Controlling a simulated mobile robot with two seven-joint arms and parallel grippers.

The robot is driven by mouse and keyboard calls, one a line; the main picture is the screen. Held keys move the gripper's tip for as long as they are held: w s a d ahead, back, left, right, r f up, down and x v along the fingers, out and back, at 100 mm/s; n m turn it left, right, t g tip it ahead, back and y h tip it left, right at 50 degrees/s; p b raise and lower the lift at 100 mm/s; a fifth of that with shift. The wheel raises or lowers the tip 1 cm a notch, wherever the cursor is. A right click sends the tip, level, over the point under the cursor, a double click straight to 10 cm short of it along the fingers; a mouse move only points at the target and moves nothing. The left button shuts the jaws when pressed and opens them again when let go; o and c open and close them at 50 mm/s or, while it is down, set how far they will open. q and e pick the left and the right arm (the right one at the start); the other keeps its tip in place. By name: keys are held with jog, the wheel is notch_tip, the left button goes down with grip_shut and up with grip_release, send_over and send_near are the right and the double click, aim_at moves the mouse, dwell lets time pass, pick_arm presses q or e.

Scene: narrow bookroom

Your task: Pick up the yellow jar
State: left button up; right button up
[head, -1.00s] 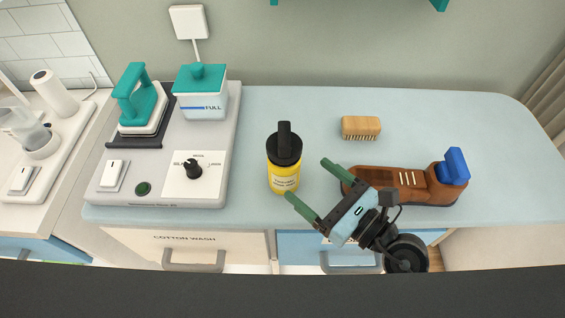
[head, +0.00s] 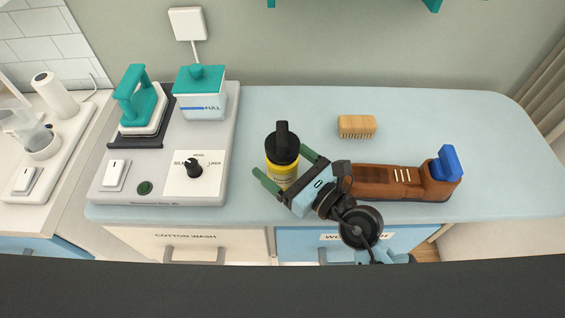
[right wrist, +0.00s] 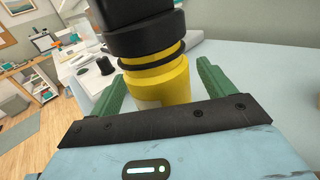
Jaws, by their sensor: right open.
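The yellow jar (head: 283,173) stands upright on the light blue counter, with a black lid and a black knob on top. It also shows large in the right wrist view (right wrist: 162,82), its top cut off by the frame edge. My right gripper (head: 283,170) is open, with its two green fingers on either side of the jar's body. In the right wrist view the fingers (right wrist: 160,88) flank the jar; whether they touch it I cannot tell. The jar's lower front is partly hidden by the gripper. My left gripper is not in view.
A brown shoe (head: 385,183) with a blue block (head: 448,163) in it lies right of my gripper. A wooden brush (head: 356,126) lies behind it. On the left stands a grey panel (head: 215,132) with a teal iron (head: 140,100) and a teal-lidded tank (head: 203,103). The right rear counter is clear.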

jog(key=c, duration=1.3)
jog(key=shift+r, duration=0.15)
